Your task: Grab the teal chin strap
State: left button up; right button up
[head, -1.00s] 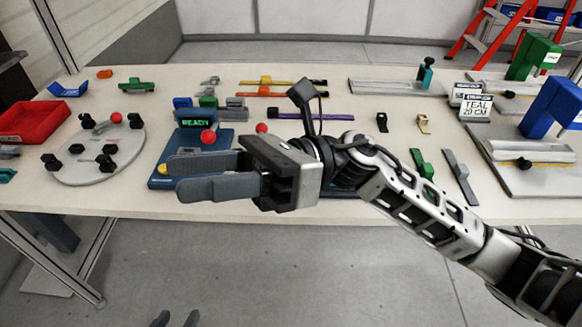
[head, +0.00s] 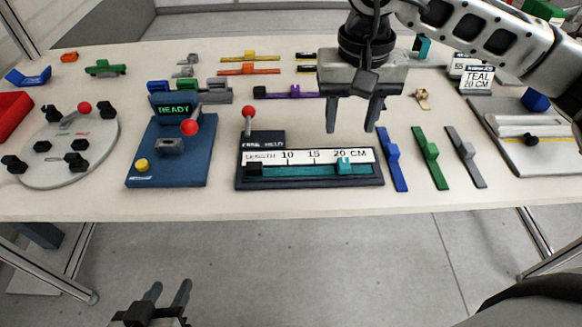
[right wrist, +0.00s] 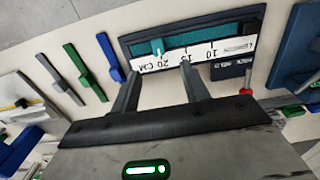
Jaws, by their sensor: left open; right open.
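The teal chin strap (head: 312,170) lies along the slot of the dark length gauge (head: 240,184). Its raised teal buckle sits near the 20 cm mark. In the right wrist view the strap (right wrist: 203,38) shows beyond the fingertips, on the gauge (right wrist: 122,42). My right gripper (head: 351,128) is open and empty, pointing down above and behind the gauge's right part, apart from the strap. It also shows in the right wrist view (right wrist: 158,78). My left gripper (head: 170,292) is open and empty, low in front of the table's edge.
Blue (head: 395,160), green (head: 430,158) and grey (head: 466,157) straps lie right of the gauge. A blue READY station (head: 190,170) and a round grey fixture (head: 62,150) stand to the left. A red-knobbed lever (head: 249,120) rises behind the gauge. A TEAL 20 CM sign (head: 477,80) stands back right.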

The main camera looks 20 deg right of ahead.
aim_at(344, 160)
notch_tip(344, 160, down, 9)
jog(key=shift+w+d+f+p, duration=0.1)
jog(key=shift+d+p, duration=0.05)
jog(key=shift+p, duration=0.15)
jog(key=shift+c, duration=0.3)
grip_shut()
